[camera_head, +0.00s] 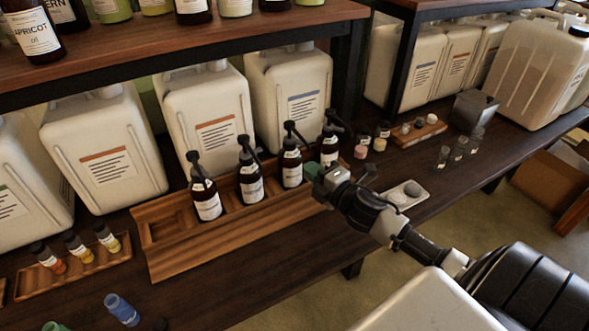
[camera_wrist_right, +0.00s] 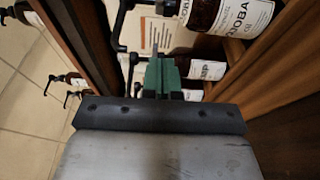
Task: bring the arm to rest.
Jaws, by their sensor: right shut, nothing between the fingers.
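My right arm comes in from the lower right in the head view. Its gripper (camera_head: 318,180) is at the right end of the wooden tray (camera_head: 165,262), close to the row of dark pump bottles. In the right wrist view the green fingers of the gripper (camera_wrist_right: 161,76) are together, with nothing between them. Labelled bottles (camera_wrist_right: 232,14) lie beyond the fingers in that view. I cannot tell whether the gripper touches the tray or a bottle. My left gripper is not in view.
Pump bottles (camera_head: 205,200) stand in the tray. Large white canisters (camera_head: 105,150) line the shelf behind. A small white dish (camera_head: 404,195) and small jars (camera_head: 379,144) are near my right arm. Open floor (camera_head: 330,295) shows in front of the table.

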